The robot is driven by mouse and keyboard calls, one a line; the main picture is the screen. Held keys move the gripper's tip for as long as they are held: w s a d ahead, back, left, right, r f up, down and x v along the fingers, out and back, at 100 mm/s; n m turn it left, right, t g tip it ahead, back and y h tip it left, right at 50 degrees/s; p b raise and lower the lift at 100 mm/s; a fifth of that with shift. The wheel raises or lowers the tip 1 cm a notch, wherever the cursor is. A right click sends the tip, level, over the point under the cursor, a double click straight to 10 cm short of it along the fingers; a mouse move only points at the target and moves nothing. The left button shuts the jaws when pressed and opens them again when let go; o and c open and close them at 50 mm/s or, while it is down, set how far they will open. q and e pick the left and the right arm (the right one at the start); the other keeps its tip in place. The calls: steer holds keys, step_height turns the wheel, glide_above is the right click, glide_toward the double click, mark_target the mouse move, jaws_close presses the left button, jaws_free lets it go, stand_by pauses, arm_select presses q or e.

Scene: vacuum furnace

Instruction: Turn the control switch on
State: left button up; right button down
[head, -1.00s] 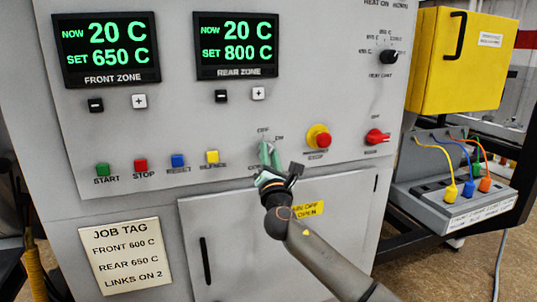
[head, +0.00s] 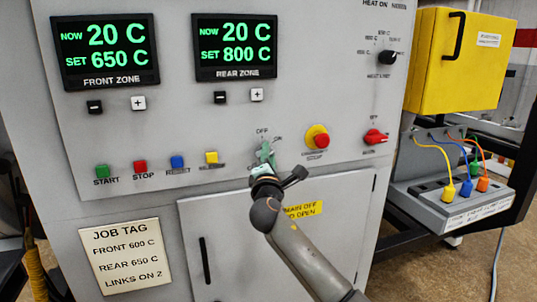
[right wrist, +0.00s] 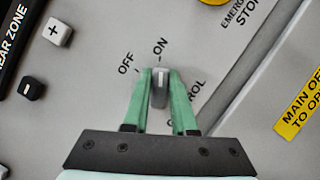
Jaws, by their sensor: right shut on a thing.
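The control switch (right wrist: 159,88) is a small grey knob on the furnace's front panel, with OFF and ON printed above it in the right wrist view. Its pale pointer line is turned toward the ON mark. My right gripper (right wrist: 160,76) has its two green fingers on either side of the knob and is shut on it. In the head view, the right gripper (head: 266,153) is at the panel left of the red emergency stop and covers most of the switch. My left gripper is not in view.
The emergency stop (head: 317,137) and red main switch (head: 375,137) are to the right. A row of coloured buttons lies left, with the yellow one (head: 211,157) nearest. Below is a cabinet door (head: 240,240). A yellow box (head: 455,60) stands at right.

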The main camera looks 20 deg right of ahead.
steer(key=c, duration=0.9)
jaws_free()
steer(key=shift+o, duration=0.9)
steer(key=shift+s, duration=0.1)
steer(key=v, duration=1.2)
steer(key=shift+s+a, duration=0.1)
steer(key=shift+s, duration=0.05)
